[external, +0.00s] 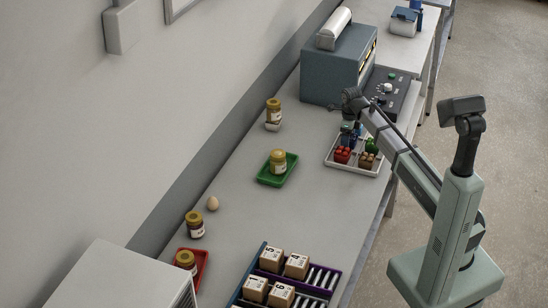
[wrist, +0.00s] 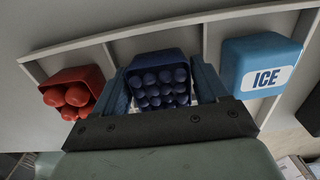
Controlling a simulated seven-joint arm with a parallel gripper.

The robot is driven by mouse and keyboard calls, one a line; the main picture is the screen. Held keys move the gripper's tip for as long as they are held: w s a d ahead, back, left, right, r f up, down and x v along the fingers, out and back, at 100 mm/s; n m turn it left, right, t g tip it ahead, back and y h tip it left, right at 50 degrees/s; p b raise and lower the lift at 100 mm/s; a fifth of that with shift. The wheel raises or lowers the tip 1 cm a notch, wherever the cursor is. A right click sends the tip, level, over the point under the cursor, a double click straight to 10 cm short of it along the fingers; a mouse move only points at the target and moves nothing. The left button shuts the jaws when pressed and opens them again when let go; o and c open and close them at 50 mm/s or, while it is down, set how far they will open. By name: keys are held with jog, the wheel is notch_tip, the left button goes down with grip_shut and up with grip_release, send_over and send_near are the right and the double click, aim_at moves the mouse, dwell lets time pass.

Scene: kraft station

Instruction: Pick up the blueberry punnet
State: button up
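The blueberry punnet (wrist: 160,84) is a dark blue box of round, dark blue berries in the middle of the wrist view. My gripper (wrist: 162,72) has one finger on each side of it, very close to its walls. Whether the fingers press on it cannot be told. In the external view, my gripper (external: 350,127) is down over the back left part of a white tray (external: 351,169). A small patch of blue shows under it, and the punnet is mostly hidden there.
A red punnet (wrist: 72,93) and a blue ICE block (wrist: 262,67) flank the blueberries. The tray also holds a brown item (external: 366,160) and a green one (external: 372,145). A grey machine (external: 330,75) and a control panel (external: 390,92) stand behind.

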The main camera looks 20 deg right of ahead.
jog(key=c, duration=0.7)
jog(key=shift+r, duration=0.1)
